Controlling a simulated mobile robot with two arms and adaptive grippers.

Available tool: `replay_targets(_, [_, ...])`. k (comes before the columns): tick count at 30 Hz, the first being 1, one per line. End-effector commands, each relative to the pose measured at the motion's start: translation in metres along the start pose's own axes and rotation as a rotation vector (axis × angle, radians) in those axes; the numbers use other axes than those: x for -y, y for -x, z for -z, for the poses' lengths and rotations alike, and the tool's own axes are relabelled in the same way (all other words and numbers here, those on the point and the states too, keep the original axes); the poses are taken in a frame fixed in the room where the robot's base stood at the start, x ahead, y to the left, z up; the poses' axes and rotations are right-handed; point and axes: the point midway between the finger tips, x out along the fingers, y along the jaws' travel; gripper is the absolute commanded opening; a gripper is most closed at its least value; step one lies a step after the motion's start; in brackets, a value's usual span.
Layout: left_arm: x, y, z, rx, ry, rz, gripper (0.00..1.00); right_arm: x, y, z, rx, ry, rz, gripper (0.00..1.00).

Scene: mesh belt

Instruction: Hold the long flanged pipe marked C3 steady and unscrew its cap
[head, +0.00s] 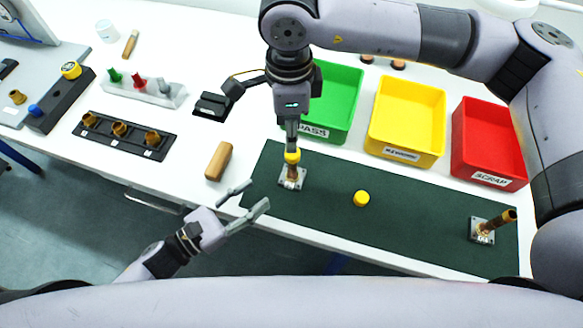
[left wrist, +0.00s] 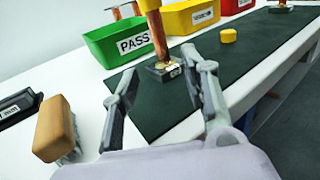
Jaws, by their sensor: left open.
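A copper pipe with a square flange (head: 292,180) stands upright at the mat's left end, a yellow cap (head: 291,157) on top. In the left wrist view the pipe (left wrist: 160,40) shows close up; its tag is too small to read. My right gripper (head: 291,138) points down from above with its fingertips at the cap; whether they grip it is unclear. My left gripper (head: 249,200) is open and empty, low and to the left of the pipe, apart from it; its spread fingers show in the left wrist view (left wrist: 163,85).
A loose yellow cap (head: 361,198) and an uncapped flanged pipe (head: 495,226) are on the green mat (head: 420,225). Green (head: 335,100), yellow (head: 405,118) and red (head: 484,140) bins stand behind. A brown block (head: 219,161) lies left of the mat.

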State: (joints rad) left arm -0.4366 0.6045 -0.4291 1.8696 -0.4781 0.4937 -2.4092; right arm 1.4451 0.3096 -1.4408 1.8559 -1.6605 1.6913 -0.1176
Motion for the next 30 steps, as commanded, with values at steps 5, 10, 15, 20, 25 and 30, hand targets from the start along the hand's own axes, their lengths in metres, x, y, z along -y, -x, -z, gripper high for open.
replay_targets(5, [-0.001, -0.038, -0.002, 0.005, -0.002, 0.001, 0.41, 0.000, 0.000, 0.001, -0.001, -0.002, 0.000, 0.42])
replay_targets(10, [-0.001, -0.071, -0.001, 0.004, -0.002, 0.000, 0.41, 0.000, 0.000, 0.001, 0.000, -0.001, 0.000, 0.42])
replay_targets(15, [-0.001, -0.097, 0.000, 0.002, -0.001, -0.001, 0.41, 0.000, 0.000, 0.000, 0.000, -0.001, 0.000, 0.42])
replay_targets(20, [0.000, -0.110, -0.001, 0.002, 0.000, 0.000, 0.41, 0.000, 0.000, 0.000, -0.001, -0.001, 0.000, 0.42])
replay_targets(25, [0.000, -0.114, 0.000, -0.001, 0.000, 0.000, 0.41, 0.000, 0.000, 0.001, 0.000, -0.001, 0.000, 0.42])
replay_targets(30, [0.000, -0.114, 0.000, -0.001, 0.000, 0.000, 0.41, 0.000, 0.000, 0.001, 0.000, -0.001, 0.000, 0.42])
